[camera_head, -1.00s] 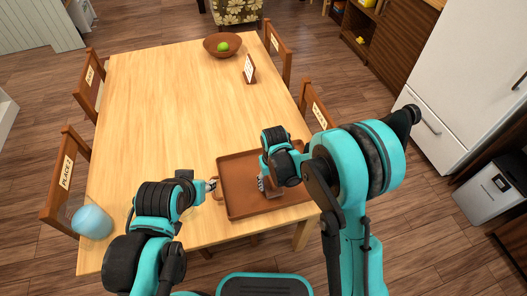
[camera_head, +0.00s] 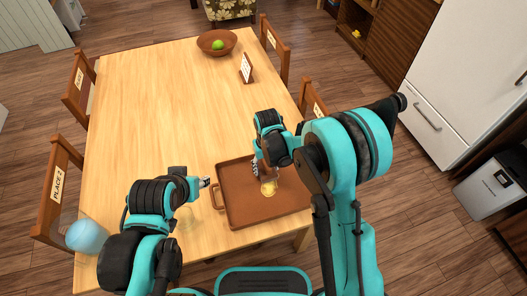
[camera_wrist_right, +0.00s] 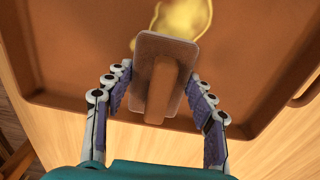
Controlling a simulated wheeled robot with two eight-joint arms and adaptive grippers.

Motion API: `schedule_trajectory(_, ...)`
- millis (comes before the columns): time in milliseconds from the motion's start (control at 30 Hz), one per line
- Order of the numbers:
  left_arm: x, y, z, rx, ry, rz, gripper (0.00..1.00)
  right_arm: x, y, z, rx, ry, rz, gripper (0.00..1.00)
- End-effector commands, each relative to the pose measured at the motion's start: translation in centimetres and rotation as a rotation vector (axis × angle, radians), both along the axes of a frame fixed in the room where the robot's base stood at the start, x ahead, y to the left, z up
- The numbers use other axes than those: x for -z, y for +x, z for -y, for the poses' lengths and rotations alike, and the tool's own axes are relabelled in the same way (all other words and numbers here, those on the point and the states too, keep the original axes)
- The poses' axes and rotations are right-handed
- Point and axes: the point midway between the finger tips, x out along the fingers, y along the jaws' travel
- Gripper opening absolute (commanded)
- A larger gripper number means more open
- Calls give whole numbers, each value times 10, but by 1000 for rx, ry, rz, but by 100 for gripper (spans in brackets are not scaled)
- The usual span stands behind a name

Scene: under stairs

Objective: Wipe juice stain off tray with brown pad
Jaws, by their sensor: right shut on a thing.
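The brown tray (camera_head: 240,215) lies on the near part of the table. A yellow juice stain (camera_head: 268,188) shows on its middle, and in the right wrist view the stain (camera_wrist_right: 187,14) lies just beyond the pad. My right gripper (camera_head: 258,172) is over the tray, shut on the brown pad (camera_wrist_right: 148,50), with a finger on each side of it. In the head view the pad is mostly hidden by the gripper. I cannot tell whether the pad touches the tray. My left gripper (camera_head: 205,182) is near the tray's left handle (camera_head: 216,198); its opening is too small to read.
A wooden bowl (camera_head: 204,44) with a green fruit (camera_head: 217,45) and a small standing sign (camera_head: 246,68) are at the table's far end. A blue round object (camera_head: 86,236) is at the near left corner. Chairs line both sides. The table's middle (camera_head: 170,110) is clear.

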Motion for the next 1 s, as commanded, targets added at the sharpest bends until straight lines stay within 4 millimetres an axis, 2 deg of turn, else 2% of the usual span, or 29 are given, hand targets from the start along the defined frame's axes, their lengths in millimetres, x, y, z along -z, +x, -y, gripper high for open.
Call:
schedule_trajectory(700, -43, 0, 0, 0, 0, 0, 40, -64, 8, 6, 4, 0, 0, 32)
schedule_trajectory(1000, -48, 0, 0, 0, 0, 0, 40, -73, 9, 7, 5, 0, 0, 32)
